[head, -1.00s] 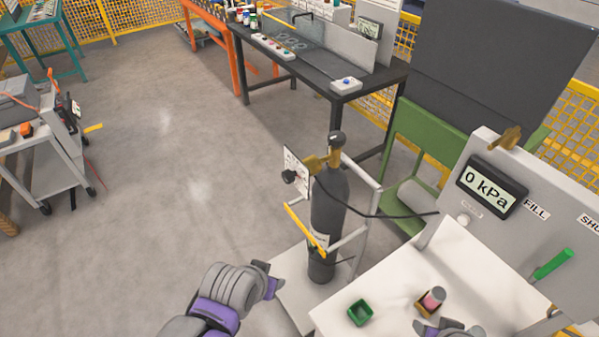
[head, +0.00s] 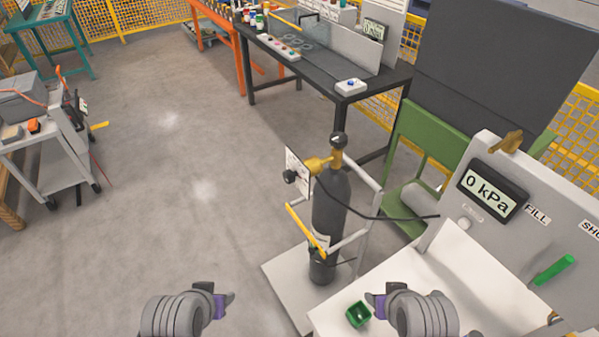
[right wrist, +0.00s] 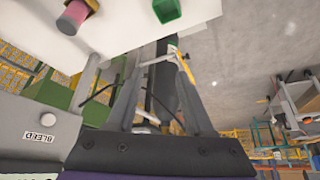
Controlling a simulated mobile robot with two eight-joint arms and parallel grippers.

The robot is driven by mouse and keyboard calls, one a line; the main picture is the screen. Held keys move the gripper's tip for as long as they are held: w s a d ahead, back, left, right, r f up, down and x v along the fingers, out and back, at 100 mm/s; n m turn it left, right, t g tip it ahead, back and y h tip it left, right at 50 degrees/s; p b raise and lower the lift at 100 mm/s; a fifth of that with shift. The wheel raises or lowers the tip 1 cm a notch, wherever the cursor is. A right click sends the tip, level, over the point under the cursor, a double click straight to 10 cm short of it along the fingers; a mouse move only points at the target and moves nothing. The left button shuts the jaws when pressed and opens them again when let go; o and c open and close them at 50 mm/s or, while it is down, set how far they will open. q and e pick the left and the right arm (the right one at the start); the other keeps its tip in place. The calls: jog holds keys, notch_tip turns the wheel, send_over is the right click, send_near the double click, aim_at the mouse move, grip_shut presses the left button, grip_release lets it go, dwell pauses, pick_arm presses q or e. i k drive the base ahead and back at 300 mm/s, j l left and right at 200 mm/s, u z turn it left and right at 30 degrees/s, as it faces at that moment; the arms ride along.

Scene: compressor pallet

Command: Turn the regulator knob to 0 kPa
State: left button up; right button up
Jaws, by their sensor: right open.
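The black regulator knob (head: 289,177) sits on a white plate (head: 300,165) beside the brass valve of the dark gas cylinder (head: 328,215). The cylinder stands upright in a frame with a yellow bar. The display (head: 491,190) on the grey panel reads 0 kPa. My left gripper (head: 228,301) is low in the head view, left of the cylinder, away from the knob; I cannot tell its jaw state. My right gripper (head: 372,303) is near the green tray, empty and apart from the knob. In the right wrist view its open fingers (right wrist: 157,65) show against the cylinder.
A green tray (head: 358,314) stands on the white table (head: 440,280) at lower right. A pink cylinder (right wrist: 75,14) in a brown holder shows in the right wrist view. A green handle (head: 555,269) projects from the panel. Grey floor (head: 200,200) left of the cylinder is clear.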

aim_at(290, 176)
jog(key=i+j+u, duration=0.1)
jog(key=j, duration=0.3)
jog(key=i+j+u, duration=0.1)
jog(key=j, duration=0.25)
jog(key=i+j+u, duration=0.1)
jog(key=i+j, duration=0.2)
jog(key=j, duration=0.1)
